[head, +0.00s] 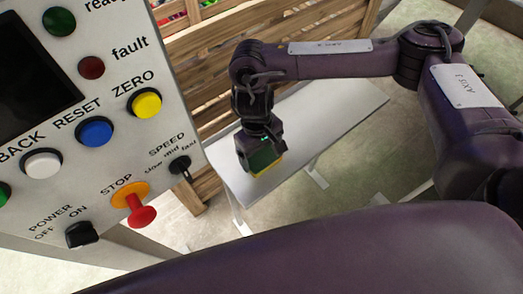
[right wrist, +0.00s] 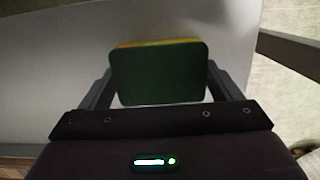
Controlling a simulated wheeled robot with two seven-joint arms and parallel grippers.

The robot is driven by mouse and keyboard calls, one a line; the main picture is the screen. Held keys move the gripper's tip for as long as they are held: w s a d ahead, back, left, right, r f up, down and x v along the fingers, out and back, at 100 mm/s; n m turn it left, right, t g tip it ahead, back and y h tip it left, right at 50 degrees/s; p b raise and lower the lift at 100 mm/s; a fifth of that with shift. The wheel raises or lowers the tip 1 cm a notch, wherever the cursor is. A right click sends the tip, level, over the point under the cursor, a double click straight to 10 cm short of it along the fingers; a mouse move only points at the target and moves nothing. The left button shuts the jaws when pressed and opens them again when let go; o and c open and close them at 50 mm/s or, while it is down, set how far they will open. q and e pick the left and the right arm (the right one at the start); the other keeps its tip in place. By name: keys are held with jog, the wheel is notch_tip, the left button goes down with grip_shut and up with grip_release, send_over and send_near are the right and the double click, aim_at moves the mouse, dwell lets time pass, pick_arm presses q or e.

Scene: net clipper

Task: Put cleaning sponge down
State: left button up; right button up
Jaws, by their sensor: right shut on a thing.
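The cleaning sponge (head: 262,163) has a dark green top and a yellow lower layer. My right gripper (head: 262,158) is shut on it. In the right wrist view the sponge (right wrist: 160,73) sits between the two fingers, its green face toward the camera and a thin yellow-orange edge at the far side. The sponge is over the light grey table (head: 340,103), near its left part. I cannot tell whether its underside touches the tabletop. My left gripper is not in view.
A control panel (head: 110,75) with coloured buttons and a red stop knob (head: 142,215) stands close on the left. A slatted wooden crate (head: 290,27) with colourful contents is behind the table. The tabletop right of the sponge is clear.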

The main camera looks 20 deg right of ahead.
jog(key=o, duration=0.9)
jog(key=shift+c, duration=0.2)
notch_tip(320, 180, up, 12)
jog(key=w+p, duration=0.1)
jog(key=shift+w+a, duration=0.2)
jog(key=shift+a, duration=0.05)
